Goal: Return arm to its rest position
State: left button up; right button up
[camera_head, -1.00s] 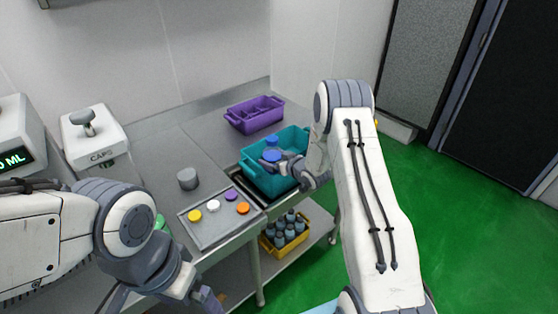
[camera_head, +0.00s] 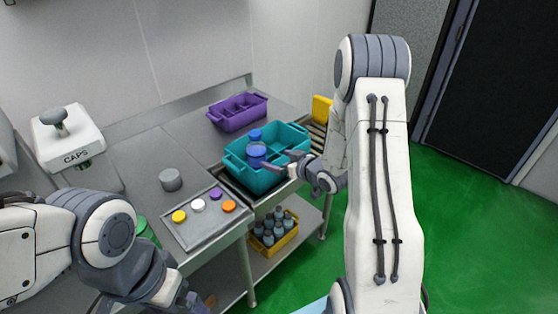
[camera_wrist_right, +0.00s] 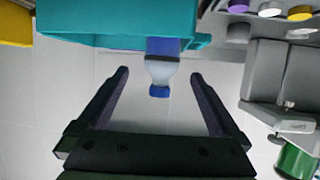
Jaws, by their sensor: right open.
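My right gripper (camera_head: 283,161) is at the right side of the teal crate (camera_head: 290,134) in the head view. In the right wrist view its two fingers (camera_wrist_right: 160,75) are spread wide with nothing gripped between them. A bottle with a blue cap (camera_head: 256,154) stands in the teal crate, just left of the fingers.
A purple crate (camera_head: 237,113) stands behind the teal one. A tray (camera_head: 205,232) with coloured caps and a grey cylinder (camera_head: 171,179) are on the bench. A yellow crate of bottles (camera_head: 274,245) is on the lower shelf. Green floor (camera_head: 460,240) is clear at right.

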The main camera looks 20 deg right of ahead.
aim_at(262, 148)
dwell(0.3)
jog(key=p+x, duration=0.2)
jog(key=x, duration=1)
jog(key=shift+w+f+p, duration=0.15)
jog(key=shift+f+p, duration=0.1)
jog(key=shift+p, duration=0.1)
notch_tip(262, 148, up, 2)
jog(key=shift+r, duration=0.1)
jog(key=shift+r+b, duration=0.3)
jog(key=shift+r, duration=0.15)
